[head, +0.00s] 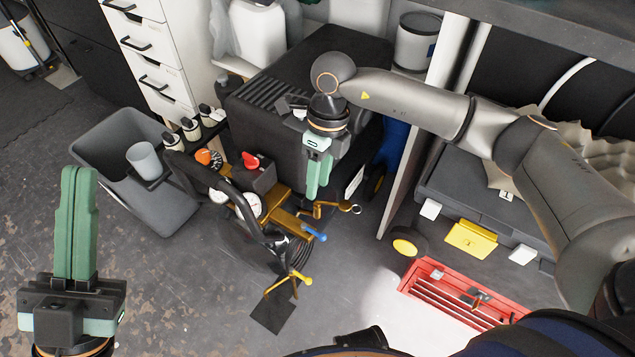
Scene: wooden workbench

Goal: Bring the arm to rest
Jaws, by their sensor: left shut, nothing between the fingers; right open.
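My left gripper (75,178) is at the lower left, its green fingers pointing up and pressed together with nothing between them. It is over the floor, apart from the grey bin. My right arm reaches in from the right side and bends down at its wrist. My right gripper (316,190) points downward, its green fingers empty and seen nearly edge-on, so the gap hardly shows. It appears in front of the dark machine (300,75) and above a brass-coloured tool; I cannot tell how far above.
A grey bin (100,135) holding a pale cup (143,160) stands at left. A black device with gauges (247,203) is at centre. A red toolbox (465,295) and a dark case with yellow latch (471,239) are at right. Bare floor (170,290) lies between the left gripper and device.

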